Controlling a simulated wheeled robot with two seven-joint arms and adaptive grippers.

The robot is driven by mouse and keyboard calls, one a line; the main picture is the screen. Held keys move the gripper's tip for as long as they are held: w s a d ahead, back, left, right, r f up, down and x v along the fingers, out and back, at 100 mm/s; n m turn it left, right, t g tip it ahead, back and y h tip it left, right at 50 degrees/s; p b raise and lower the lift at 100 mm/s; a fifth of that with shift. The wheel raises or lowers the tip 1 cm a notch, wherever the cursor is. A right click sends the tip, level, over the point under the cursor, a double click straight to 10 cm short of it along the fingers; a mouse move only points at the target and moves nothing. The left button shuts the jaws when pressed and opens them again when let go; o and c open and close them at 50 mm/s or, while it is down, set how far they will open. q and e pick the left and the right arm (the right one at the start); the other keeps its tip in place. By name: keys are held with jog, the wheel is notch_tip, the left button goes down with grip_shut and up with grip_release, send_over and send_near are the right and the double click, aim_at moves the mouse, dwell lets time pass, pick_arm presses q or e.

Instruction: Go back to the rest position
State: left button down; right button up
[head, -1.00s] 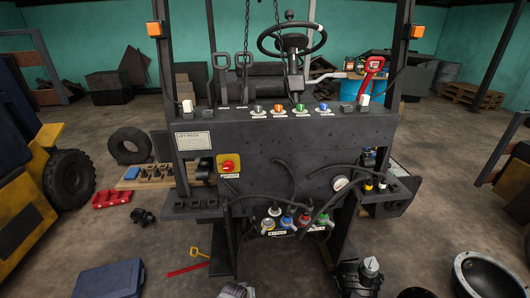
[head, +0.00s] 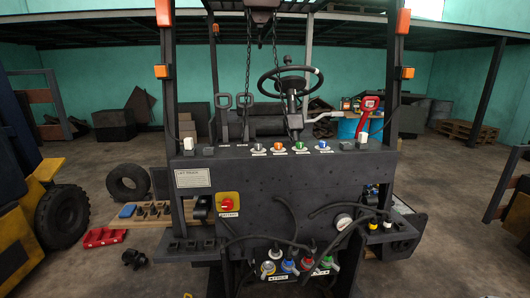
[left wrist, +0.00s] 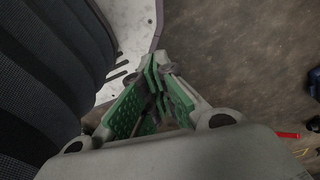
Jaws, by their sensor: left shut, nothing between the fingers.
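My left gripper (left wrist: 163,75) shows only in the left wrist view, pointing down over the brown floor. Its green-padded fingers are together with nothing between them. Neither gripper shows in the head view, and my right gripper is in no view. The stripped forklift (head: 280,187) stands upright in the middle of the head view, with its steering wheel (head: 290,80) on top and a red battery switch (head: 227,203) on its dark panel.
A yellow vehicle with a black wheel (head: 62,215) stands at the left. A loose tyre (head: 128,183) and a red tray (head: 104,238) lie on the floor near it. A wooden pallet (head: 468,131) is at the back right. Open floor (head: 450,190) lies to the right.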

pick_arm(q)
jog(key=s+a+f, duration=0.1)
jog(key=s+a, duration=0.2)
jog(key=s, duration=0.6)
jog(key=shift+s+a+f+m+g, duration=0.15)
jog(key=shift+f+m+g, duration=0.15)
jog(key=shift+f+g, duration=0.1)
dwell(0.4)
